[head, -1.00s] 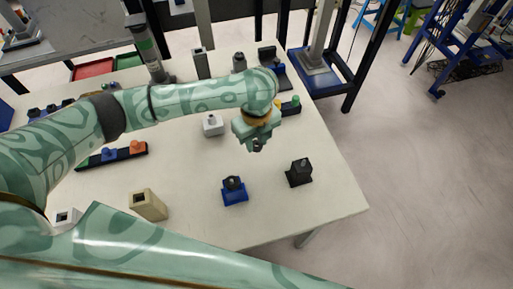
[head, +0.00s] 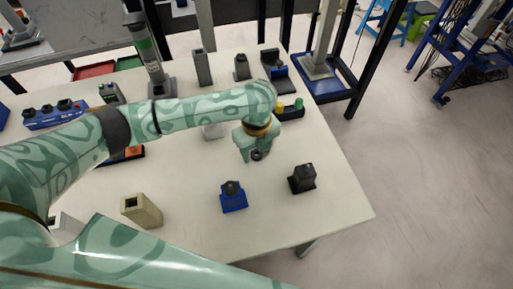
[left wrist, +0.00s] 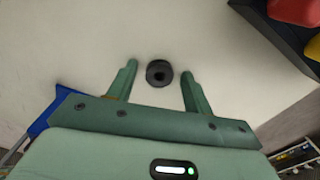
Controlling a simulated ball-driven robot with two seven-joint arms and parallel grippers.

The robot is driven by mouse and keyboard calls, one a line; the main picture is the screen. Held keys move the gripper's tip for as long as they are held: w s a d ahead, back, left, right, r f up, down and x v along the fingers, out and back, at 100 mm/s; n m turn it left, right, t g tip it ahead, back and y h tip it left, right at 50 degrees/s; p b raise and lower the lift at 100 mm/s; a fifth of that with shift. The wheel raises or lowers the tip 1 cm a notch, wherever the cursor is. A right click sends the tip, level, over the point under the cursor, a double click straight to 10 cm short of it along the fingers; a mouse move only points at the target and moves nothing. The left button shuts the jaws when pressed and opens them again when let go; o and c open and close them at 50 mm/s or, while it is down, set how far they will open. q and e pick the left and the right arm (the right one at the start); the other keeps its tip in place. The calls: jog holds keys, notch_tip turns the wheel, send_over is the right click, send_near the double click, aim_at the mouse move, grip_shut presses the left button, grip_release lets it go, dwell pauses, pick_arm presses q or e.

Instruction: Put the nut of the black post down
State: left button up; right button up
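A dark round nut with a hole (left wrist: 159,73) appears to lie on the pale tabletop; it also shows below the fingers in the head view (head: 257,156). My left gripper (left wrist: 159,68) is open, with a finger on each side of the nut and a gap visible on both sides. The same left gripper shows above the table in the head view (head: 250,155). The black post (head: 302,178) stands on its block to the right of the gripper, near the table's right edge. My right gripper is not in view.
A blue block with a dark top (head: 233,196) stands in front of the gripper, and a beige block (head: 141,210) is farther left. A black rack with coloured pieces (head: 290,110) lies behind. The tabletop (head: 280,222) between the front blocks and right edge is clear.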

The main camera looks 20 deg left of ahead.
pick_arm(q)
notch_tip(320, 180, up, 12)
jog(key=p, duration=0.6)
jog(key=shift+r, duration=0.2)
